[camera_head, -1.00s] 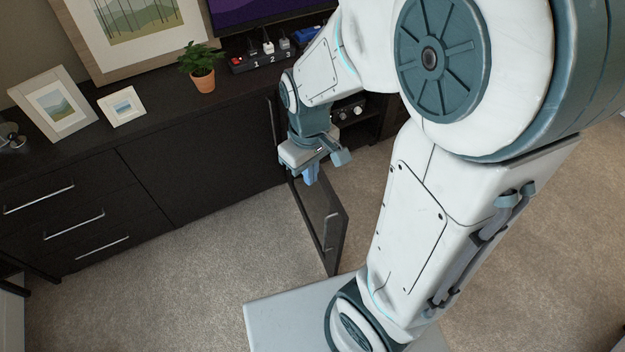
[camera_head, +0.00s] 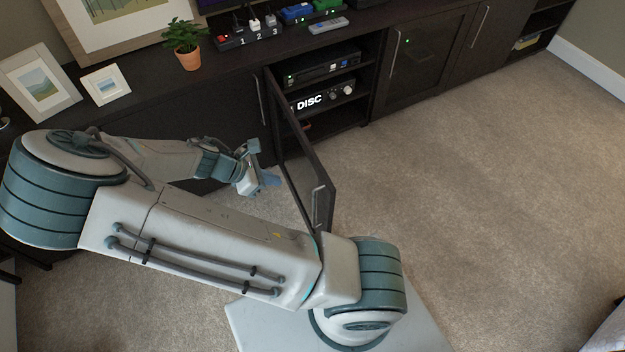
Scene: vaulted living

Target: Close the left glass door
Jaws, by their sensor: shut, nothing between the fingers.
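The left glass door (camera_head: 300,165) stands wide open, swung out from the dark cabinet toward me. It is hinged at the left side of the open compartment and carries a silver bar handle (camera_head: 319,206) near its free edge. My gripper (camera_head: 270,181) is shut and empty. It is on the left of the door, pointing right at the door's outer side, near the hinge half. A small gap seems to show between the fingertips and the door, but I cannot tell whether they touch. My arm hides part of the door's lower free end.
The open compartment holds a disc player (camera_head: 322,98) and another black device (camera_head: 321,65). The other glass door (camera_head: 430,58) is shut. On top are a potted plant (camera_head: 187,45), a numbered power strip (camera_head: 246,36) and a remote (camera_head: 328,25). Carpet right of the door is clear.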

